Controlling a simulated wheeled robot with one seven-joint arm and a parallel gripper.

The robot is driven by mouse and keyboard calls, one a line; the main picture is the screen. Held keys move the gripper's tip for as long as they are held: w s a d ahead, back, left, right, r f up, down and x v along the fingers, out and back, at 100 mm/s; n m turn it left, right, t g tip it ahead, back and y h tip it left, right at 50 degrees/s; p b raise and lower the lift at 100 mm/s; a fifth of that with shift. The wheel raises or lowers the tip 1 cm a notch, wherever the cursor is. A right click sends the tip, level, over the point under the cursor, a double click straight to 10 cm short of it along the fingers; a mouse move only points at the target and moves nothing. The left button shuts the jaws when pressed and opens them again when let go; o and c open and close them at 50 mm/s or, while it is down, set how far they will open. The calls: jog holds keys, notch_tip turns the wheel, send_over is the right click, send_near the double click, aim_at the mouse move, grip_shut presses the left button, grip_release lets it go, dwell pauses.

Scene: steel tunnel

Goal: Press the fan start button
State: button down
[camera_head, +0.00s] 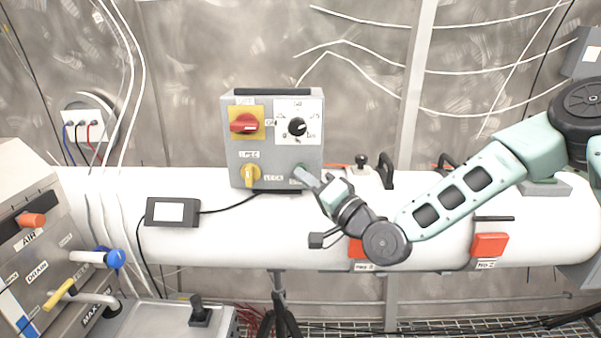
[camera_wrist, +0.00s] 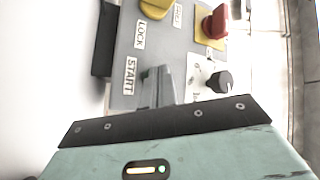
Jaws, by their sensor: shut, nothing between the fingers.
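The grey control box (camera_head: 275,150) stands on top of the white pipe, with a red rotary switch (camera_head: 245,123) on a yellow plate, a black dial (camera_head: 297,127) and a yellow lock switch (camera_head: 250,174). My gripper (camera_head: 302,174) is shut with its tips at the box's lower right corner. In the wrist view the shut fingers (camera_wrist: 160,86) lie beside the START label (camera_wrist: 130,75). The start button is mostly or wholly hidden behind the fingers, and I cannot tell whether they touch it. The yellow switch (camera_wrist: 155,8) and red switch (camera_wrist: 216,22) also show there.
A small black display (camera_head: 173,212) sits on the white pipe (camera_head: 215,235) left of the box, joined by a cable. Red blocks (camera_head: 489,245) and black handles are along the pipe at right. A grey panel with valves (camera_head: 35,260) stands at the left.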

dwell(0.3)
jog(key=shift+s, duration=0.55)
jog(key=shift+s, duration=0.15)
jog(key=shift+s+a+b, duration=0.15)
jog(key=shift+s+b, duration=0.4)
jog(key=shift+s, duration=2.3)
jog(key=s+a+f+n+g+h, duration=0.2)
jog(key=s+f+n+g+h, duration=0.3)
jog(key=s+f+n+g, duration=0.6)
jog(key=s+d+r+g+h, duration=0.2)
jog(key=s+d+h, duration=0.2)
jog(key=s+d, duration=0.3)
jog(key=s+d+r+g+h, duration=0.2)
jog(key=s+d+r+h, duration=0.1)
jog(key=s+d, duration=0.4)
jog(key=shift+s+d+h, duration=0.3)
jog(key=shift+s+h, duration=0.3)
jog(key=shift+s, duration=0.6)
